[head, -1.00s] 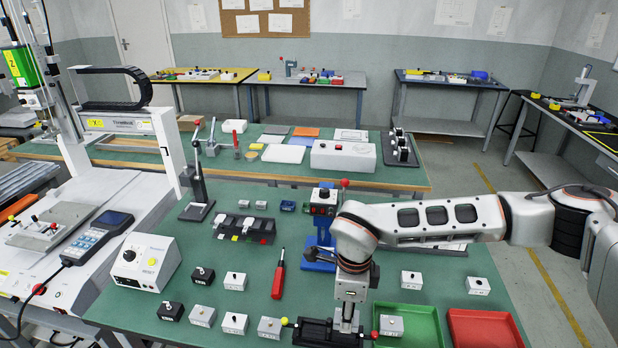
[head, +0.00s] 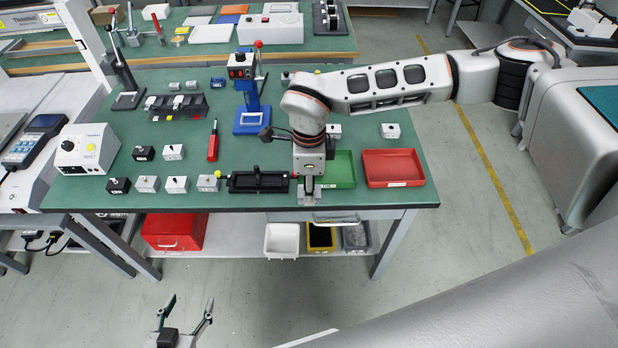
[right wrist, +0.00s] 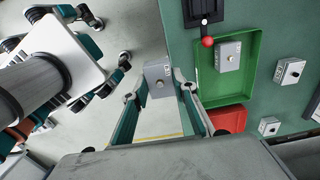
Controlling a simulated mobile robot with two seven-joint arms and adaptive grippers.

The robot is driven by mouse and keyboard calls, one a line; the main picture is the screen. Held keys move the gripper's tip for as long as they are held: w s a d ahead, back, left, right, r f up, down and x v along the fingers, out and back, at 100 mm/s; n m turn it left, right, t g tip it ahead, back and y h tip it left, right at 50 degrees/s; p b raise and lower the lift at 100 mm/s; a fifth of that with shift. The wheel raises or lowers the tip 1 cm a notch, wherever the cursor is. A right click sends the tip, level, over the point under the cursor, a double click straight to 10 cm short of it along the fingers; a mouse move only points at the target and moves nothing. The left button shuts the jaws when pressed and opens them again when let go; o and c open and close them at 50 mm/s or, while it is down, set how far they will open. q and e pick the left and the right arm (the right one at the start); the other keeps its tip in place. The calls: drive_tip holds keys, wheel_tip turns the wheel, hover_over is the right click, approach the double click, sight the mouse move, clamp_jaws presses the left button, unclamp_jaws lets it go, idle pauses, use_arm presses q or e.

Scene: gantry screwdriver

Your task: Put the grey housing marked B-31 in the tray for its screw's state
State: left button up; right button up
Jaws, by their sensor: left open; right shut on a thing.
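My right gripper (head: 310,196) is at the table's front edge, just right of the black clamp fixture (head: 258,182). In the right wrist view it is shut on a grey housing (right wrist: 160,74) with a round screw on top and a small label too small to read. Floor shows behind that housing. A second grey housing (right wrist: 228,58) sits in the green tray (right wrist: 254,84), beside the fixture's red ball. The green tray (head: 344,170) is partly hidden by my right arm in the head view. The red tray (head: 391,168) is empty. My left gripper (head: 190,302) is open and empty, over the floor in front of the table.
More housings stand left on the table: black (head: 118,186), grey (head: 147,184) and white (head: 176,184). A red screwdriver (head: 212,143), a blue stand (head: 251,118) and a white control box (head: 86,149) stand behind or beside them. Bins (head: 281,240) are on the lower shelf.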

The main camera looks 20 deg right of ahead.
drive_tip(key=shift+s+d+n, duration=0.9)
drive_tip(key=shift+d+n, duration=0.15)
drive_tip(key=shift+n, duration=0.05)
use_arm(q)
drive_tip(key=shift+s+d+r, duration=0.1)
drive_tip(key=shift+s+d, duration=0.1)
drive_tip(key=shift+s, duration=0.1)
drive_tip(key=shift+c, duration=0.3)
drive_tip(key=c, duration=0.6)
drive_tip(key=shift+c, duration=0.9)
drive_tip(key=shift+s+d, duration=0.1)
drive_tip(key=shift+d, duration=0.05)
use_arm(e)
drive_tip(key=s+d+f+n, duration=0.1)
drive_tip(key=d+n, duration=0.3)
drive_tip(key=n, duration=0.5)
drive_tip(key=s+d+f+n, duration=0.2)
drive_tip(key=s+d+n, duration=0.1)
drive_tip(key=n, duration=0.7)
drive_tip(key=shift+s+d, duration=0.25)
drive_tip(key=shift+d, duration=0.65)
